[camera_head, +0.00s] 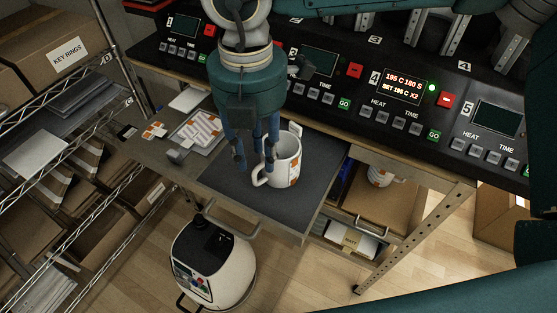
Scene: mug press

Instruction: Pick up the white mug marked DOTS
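A white mug (286,163) with orange patches stands upright on the dark mat (222,179) on the pulled-out shelf below the control panels. Its handle points left toward the viewer. I cannot read a DOTS mark on it. My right gripper (255,166) points down at the mug's left side, just above the handle. Its blue fingers are apart, with one overlapping the mug's left edge in the picture and the other left of it. I cannot tell whether either finger touches the mug. My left gripper is not in view.
Another white mug (380,176) is partly visible in a cardboard box under the panel at right. Patterned sheets (201,131) lie left of the mat. A white rounded machine (213,262) stands on the floor in front. A wire rack with boxes (62,52) is at left.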

